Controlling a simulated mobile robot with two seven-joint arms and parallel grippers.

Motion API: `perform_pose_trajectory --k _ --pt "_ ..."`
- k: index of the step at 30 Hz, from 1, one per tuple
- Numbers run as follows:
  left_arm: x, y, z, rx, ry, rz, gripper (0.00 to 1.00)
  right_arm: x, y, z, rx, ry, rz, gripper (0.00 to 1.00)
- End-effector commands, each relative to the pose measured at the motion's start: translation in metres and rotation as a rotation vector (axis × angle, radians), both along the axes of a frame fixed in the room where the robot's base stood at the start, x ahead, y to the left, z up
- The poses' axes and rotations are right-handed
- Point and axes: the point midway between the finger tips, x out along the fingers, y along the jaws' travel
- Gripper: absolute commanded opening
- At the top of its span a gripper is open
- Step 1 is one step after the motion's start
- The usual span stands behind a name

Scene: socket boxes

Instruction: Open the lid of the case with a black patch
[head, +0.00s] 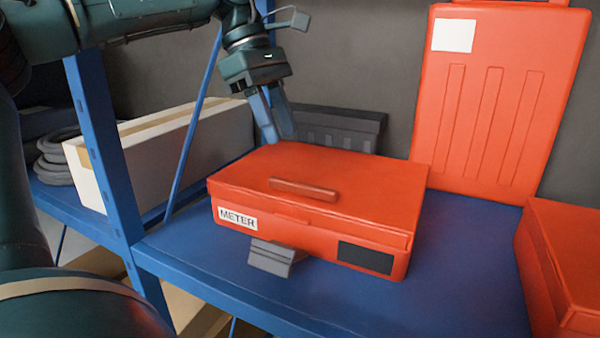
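The orange-red case (310,200) lies flat on the blue shelf in the middle of the head view. Its front carries a white METER label (237,218) at the left and a black patch (366,258) at the right. The lid (360,180) is down, with a raised orange handle (303,189) on top. A grey latch (272,257) sticks out and down from the front. My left gripper (279,137) points down over the back left part of the lid, its fingers side by side with nothing seen between them. Whether the tips touch the lid is unclear. My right gripper is out of view.
A second orange case (500,110) with a white label stands upright behind at right. Another orange case (565,260) is cut off at the right edge. A dark grey crate (330,128) stands behind the lid, a white box (165,150) at left beside a blue post (105,150).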

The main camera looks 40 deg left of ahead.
Motion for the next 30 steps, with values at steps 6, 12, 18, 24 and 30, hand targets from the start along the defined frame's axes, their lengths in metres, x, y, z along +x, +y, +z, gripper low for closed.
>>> perform_pose_trajectory --k 6,12,18,24,30 --pt "0.003 -0.018 -0.045 0.000 0.005 -0.002 0.35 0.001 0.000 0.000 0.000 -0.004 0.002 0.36" --pt "0.007 -0.029 -0.072 0.001 0.004 0.000 0.35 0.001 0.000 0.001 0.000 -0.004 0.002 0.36" --pt "0.008 -0.033 -0.083 0.000 0.001 0.001 0.35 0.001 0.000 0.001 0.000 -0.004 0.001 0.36" --pt "0.008 -0.034 -0.084 0.000 0.000 0.001 0.35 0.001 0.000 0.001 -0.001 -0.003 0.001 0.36" --pt "0.008 -0.034 -0.083 0.000 0.000 0.001 0.23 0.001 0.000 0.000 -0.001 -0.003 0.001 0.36"
